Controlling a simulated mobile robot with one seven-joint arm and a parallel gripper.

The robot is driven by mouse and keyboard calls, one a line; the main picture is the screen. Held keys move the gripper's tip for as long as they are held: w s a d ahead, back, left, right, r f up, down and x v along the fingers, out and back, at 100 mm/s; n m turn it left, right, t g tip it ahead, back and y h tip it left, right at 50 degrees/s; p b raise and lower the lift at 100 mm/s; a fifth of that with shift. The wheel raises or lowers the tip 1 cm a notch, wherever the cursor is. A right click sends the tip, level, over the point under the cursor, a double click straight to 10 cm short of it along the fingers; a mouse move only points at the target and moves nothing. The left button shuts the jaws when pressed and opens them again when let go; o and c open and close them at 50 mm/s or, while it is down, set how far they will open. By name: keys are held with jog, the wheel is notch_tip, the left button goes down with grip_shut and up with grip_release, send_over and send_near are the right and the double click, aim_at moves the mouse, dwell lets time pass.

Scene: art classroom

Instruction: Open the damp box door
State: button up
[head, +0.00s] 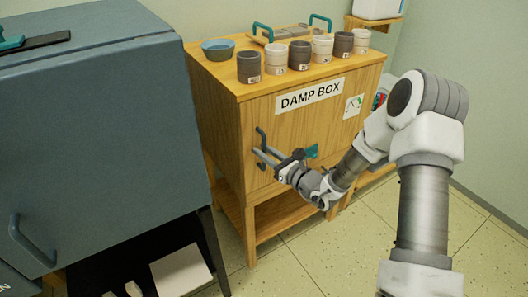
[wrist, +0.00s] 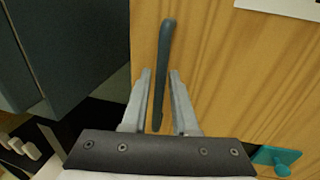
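The damp box (head: 220,105) is a wooden cabinet on legs, and its front door (head: 290,125) looks closed. A dark blue-grey vertical bar handle (head: 261,137) is at the door's left side. My gripper (head: 262,158) is at the handle's lower part. In the wrist view the handle (wrist: 165,60) passes between the two fingers of my gripper (wrist: 161,75). The fingers are apart, with a narrow gap showing on each side of the handle. A teal piece (head: 312,151) is on the door right of the gripper, and shows in the wrist view (wrist: 276,157).
A large blue-grey cabinet (head: 100,130) stands close on the left. Several cups (head: 300,55), a blue bowl (head: 218,48) and a board with teal handles (head: 285,33) are on top of the box. Speckled floor (head: 310,260) is clear in front.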

grip_shut()
dwell(1.3)
